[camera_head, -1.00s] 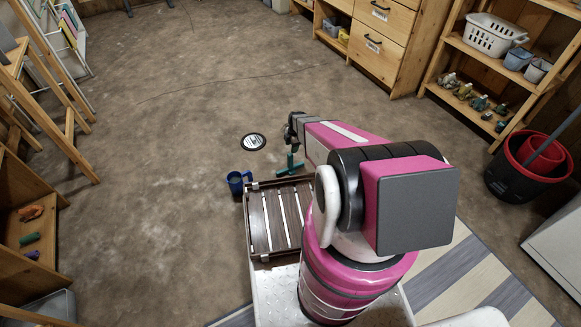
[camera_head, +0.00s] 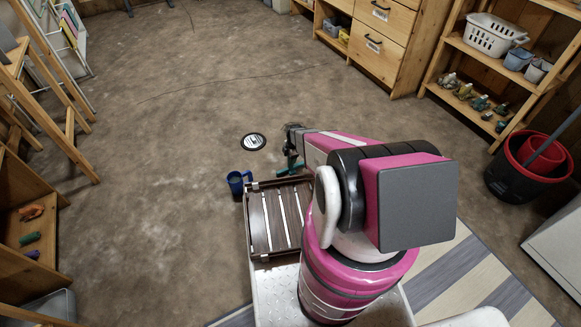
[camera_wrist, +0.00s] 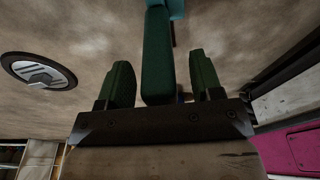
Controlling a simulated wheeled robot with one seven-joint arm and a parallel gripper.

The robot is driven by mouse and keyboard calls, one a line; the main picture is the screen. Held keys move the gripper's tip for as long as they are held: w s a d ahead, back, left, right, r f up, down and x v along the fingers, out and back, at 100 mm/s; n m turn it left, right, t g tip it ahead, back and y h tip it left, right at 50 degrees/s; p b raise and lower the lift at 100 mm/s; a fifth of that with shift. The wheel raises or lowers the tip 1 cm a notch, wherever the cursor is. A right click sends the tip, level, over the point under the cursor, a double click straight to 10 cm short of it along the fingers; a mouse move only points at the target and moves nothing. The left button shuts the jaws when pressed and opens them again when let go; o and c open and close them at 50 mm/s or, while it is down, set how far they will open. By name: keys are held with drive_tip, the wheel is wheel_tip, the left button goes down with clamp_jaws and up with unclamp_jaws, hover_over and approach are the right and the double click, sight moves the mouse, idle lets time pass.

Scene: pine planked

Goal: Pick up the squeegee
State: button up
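The squeegee is teal. In the head view it (camera_head: 291,167) shows beside the far end of a slatted brown tray, partly hidden by my gripper (camera_head: 293,148). In the wrist view the squeegee's long teal handle (camera_wrist: 157,58) runs between my two green-padded fingers (camera_wrist: 161,72). A small gap shows on each side of the handle, so my gripper is open around it and not clamped. Part of the squeegee's head (camera_wrist: 177,8) shows at the top edge of the wrist view.
A blue mug (camera_head: 236,182) stands left of the slatted tray (camera_head: 249,222). A round floor drain (camera_head: 253,142) lies beyond them; it also shows in the wrist view (camera_wrist: 38,72). Open brown floor spreads left and ahead. Wooden shelves and red and black buckets (camera_head: 528,168) stand right.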

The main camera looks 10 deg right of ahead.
clamp_jaws()
drive_tip(key=shift+r, duration=0.1)
drive_tip(key=shift+r, duration=0.8)
wheel_tip(320, 180, up, 2)
drive_tip(key=shift+r, duration=0.2)
drive_tip(key=s+a+r, duration=0.6)
drive_tip(key=s, duration=0.3)
drive_tip(key=shift+s+a+r, duration=0.25)
drive_tip(key=shift+a+r, duration=0.1)
drive_tip(key=shift+r, duration=0.05)
drive_tip(key=c, duration=0.9)
unclamp_jaws()
